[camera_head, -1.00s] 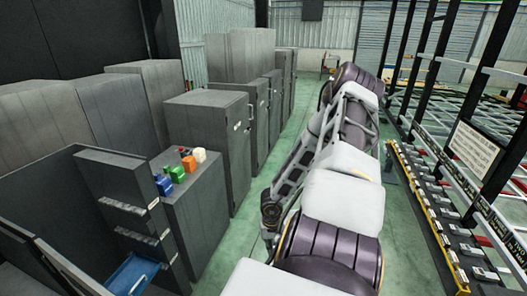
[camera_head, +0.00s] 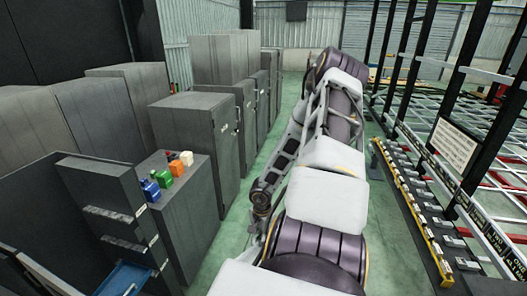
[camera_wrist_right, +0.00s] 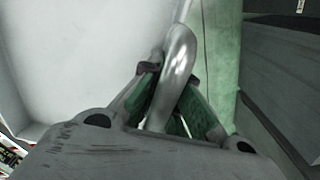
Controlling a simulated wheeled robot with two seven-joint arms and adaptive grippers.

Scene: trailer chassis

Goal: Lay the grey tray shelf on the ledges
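I cannot make out the grey tray shelf in either view. Silver ledge-like strips (camera_head: 108,213) run across the narrow dark upright panel at the lower left in the head view; I cannot tell whether these are the task's ledges. My right gripper (camera_head: 251,236) hangs low beside my arm, above the green floor. In the right wrist view, a shiny curved metal tube (camera_wrist_right: 178,70) passes between or in front of the fingers of this gripper (camera_wrist_right: 170,78). The tube hides part of the fingers, so I cannot tell whether they hold it. My left gripper is out of view.
Grey cabinets (camera_head: 197,118) line the left. Small blue, green, orange and white containers (camera_head: 163,172) stand on a low cabinet. A blue tray or drawer (camera_head: 124,279) shows below. A black frame rack with a yellow rail (camera_head: 420,228) is at right. Green floor lies between.

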